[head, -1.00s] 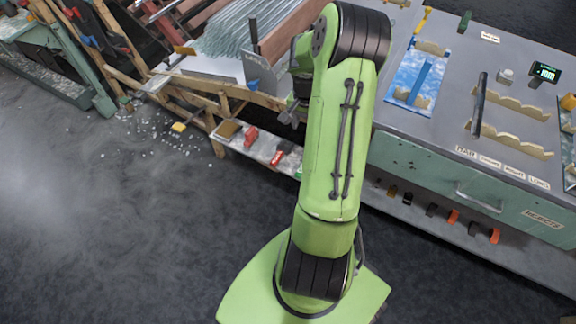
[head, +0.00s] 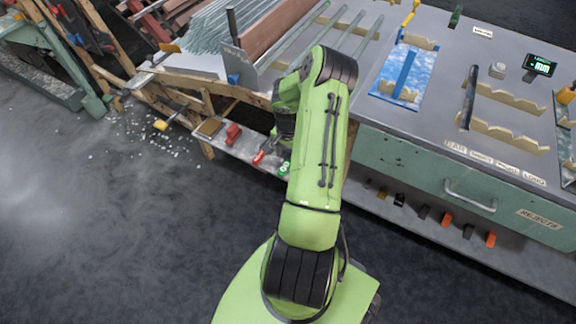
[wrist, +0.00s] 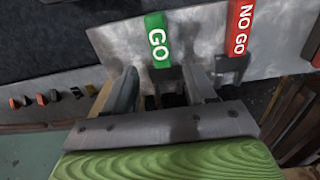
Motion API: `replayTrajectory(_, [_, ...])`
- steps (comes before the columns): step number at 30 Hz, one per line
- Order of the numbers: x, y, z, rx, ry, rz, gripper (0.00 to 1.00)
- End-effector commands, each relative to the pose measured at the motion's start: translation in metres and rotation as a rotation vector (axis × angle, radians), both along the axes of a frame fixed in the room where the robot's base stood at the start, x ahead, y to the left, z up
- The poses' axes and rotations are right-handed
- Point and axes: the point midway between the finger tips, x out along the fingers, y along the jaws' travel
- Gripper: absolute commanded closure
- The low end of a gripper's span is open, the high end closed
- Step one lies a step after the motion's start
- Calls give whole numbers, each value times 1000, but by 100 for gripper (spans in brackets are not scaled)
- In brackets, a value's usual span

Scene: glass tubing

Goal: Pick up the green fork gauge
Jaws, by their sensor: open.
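The green fork gauge (wrist: 158,40), marked GO, lies on a grey metal shelf in the wrist view. Its dark forked end points toward my gripper. In the head view its green end (head: 284,168) shows beside my arm at the shelf's front edge. My gripper (wrist: 162,70) is open and empty, with one finger on each side of the gauge's dark forked part in the picture. I cannot tell whether the fingers touch it or how far above it they are. In the head view my arm hides the fingertips.
A red NO GO gauge (wrist: 240,28) lies to the right of the green one in the wrist view. A red piece (head: 233,134) sits farther left on the shelf. Several small dark and orange items (head: 446,218) lie below the bench drawer (head: 470,197). White shards litter the floor.

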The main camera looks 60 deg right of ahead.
Motion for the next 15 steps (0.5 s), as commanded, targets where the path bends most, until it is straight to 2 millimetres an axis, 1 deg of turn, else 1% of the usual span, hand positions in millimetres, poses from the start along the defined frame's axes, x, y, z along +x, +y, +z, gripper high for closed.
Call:
replayTrajectory(1, [1, 1, -15, 5, -1, 0, 45])
replayTrajectory(3, [2, 2, -30, 6, 1, 0, 45])
replayTrajectory(6, [2, 1, -42, 3, 0, 0, 45])
replayTrajectory(11, [2, 1, -40, 2, 1, 0, 45])
replayTrajectory(12, [2, 1, -40, 2, 1, 0, 46])
replayTrajectory(14, [2, 1, -40, 2, 1, 0, 55])
replayTrajectory(15, [2, 1, -40, 2, 1, 1, 62])
